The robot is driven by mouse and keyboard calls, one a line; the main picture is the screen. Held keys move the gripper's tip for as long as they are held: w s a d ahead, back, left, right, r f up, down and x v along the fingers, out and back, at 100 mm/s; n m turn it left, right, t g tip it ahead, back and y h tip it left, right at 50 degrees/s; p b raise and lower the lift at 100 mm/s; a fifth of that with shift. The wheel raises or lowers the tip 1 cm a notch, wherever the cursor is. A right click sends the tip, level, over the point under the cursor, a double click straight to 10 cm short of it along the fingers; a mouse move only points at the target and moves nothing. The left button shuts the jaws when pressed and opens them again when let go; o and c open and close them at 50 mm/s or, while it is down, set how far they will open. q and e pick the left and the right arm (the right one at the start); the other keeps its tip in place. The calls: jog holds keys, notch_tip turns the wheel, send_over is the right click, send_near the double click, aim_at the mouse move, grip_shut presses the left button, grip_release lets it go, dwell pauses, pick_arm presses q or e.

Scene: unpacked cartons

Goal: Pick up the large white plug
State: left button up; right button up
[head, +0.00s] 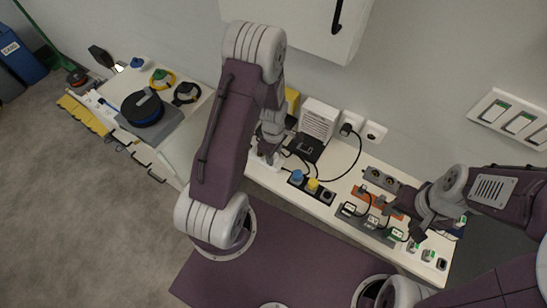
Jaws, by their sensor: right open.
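My left arm reaches down over the white bench, and its gripper (268,152) is beside a small white piece (258,160) at the bench's left part. The arm hides much of this spot. I cannot tell whether the white piece is the large white plug, or whether the jaws touch it. My right gripper (396,207) is open, low over the right part of the bench, near the grey strip of plugs. I cannot make out a large white plug for certain elsewhere.
The bench carries a power strip (325,196) with blue and yellow plugs, a grey strip (360,223) with labelled plugs, an orange block (367,193) and a white vented box (318,120). A cable reel (143,107) stands at left.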

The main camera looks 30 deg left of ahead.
pick_arm(q)
grip_shut()
notch_tip(320, 180, up, 4)
jog(key=shift+w+r, duration=0.1)
jog(key=d+r+b, duration=0.1)
jog(key=d+r, duration=0.6)
jog(key=d, duration=0.4)
jog(key=shift+w+d, duration=0.35)
jog(key=shift+d, duration=0.05)
